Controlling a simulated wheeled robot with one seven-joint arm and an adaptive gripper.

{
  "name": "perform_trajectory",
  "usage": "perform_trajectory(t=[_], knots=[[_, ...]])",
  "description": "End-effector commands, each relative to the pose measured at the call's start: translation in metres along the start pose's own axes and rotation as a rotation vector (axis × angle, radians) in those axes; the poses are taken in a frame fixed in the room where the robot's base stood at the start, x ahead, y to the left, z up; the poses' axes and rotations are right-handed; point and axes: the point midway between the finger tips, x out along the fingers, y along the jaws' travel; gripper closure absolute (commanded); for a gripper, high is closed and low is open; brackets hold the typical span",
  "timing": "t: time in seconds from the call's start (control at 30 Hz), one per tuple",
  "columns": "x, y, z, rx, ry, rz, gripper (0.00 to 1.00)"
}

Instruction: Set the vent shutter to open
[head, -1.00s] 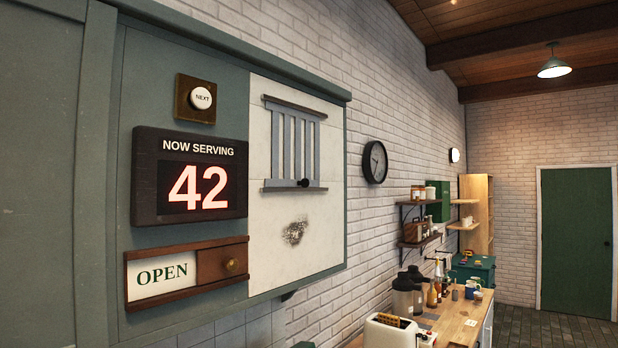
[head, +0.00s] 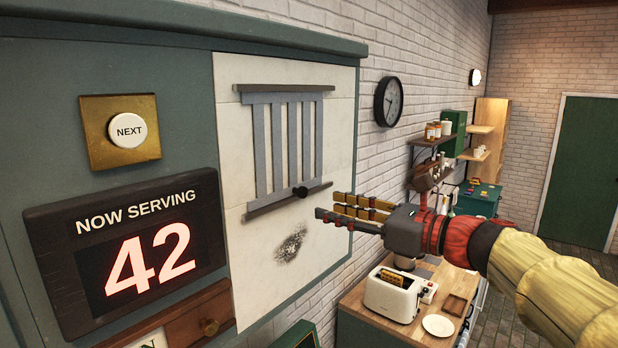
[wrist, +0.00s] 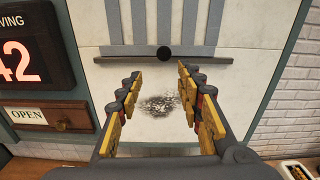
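The vent shutter (head: 290,150) is a row of upright grey slats on a cream wall panel, with pale strips between the slats. It sits between an upper and a lower dark rail. Its black round knob (head: 300,192) is at the lower end, by the bottom rail. The knob also shows in the wrist view (wrist: 164,53), top centre, with slats above it. My gripper (head: 328,204) is in front of the panel, just right of and slightly below the knob in the head view. In the wrist view its fingers (wrist: 160,75) are spread and empty, with the knob beyond the tips.
A "NOW SERVING 42" display (head: 130,255), a NEXT button (head: 129,131) and an OPEN sign with a wooden slider (wrist: 50,116) are left of the panel. A sooty smudge (head: 291,244) is below the shutter. A toaster (head: 393,293) stands on the counter at lower right.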

Motion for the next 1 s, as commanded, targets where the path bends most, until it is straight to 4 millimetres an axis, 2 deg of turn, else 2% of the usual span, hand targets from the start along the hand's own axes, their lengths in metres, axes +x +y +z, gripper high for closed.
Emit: perform_trajectory(t=[0.03,0.17,0.6,0.77,1.0], knots=[[0.0,-0.006,0.009,0.026,-0.017,-0.006,0.63],[0.008,-0.01,0.015,0.053,-0.036,-0.01,0.63],[0.068,-0.01,0.018,0.05,-0.035,-0.009,0.63],[0.077,-0.01,0.017,0.048,-0.034,-0.01,0.63],[0.078,-0.01,0.017,0.047,-0.034,-0.011,0.63]])
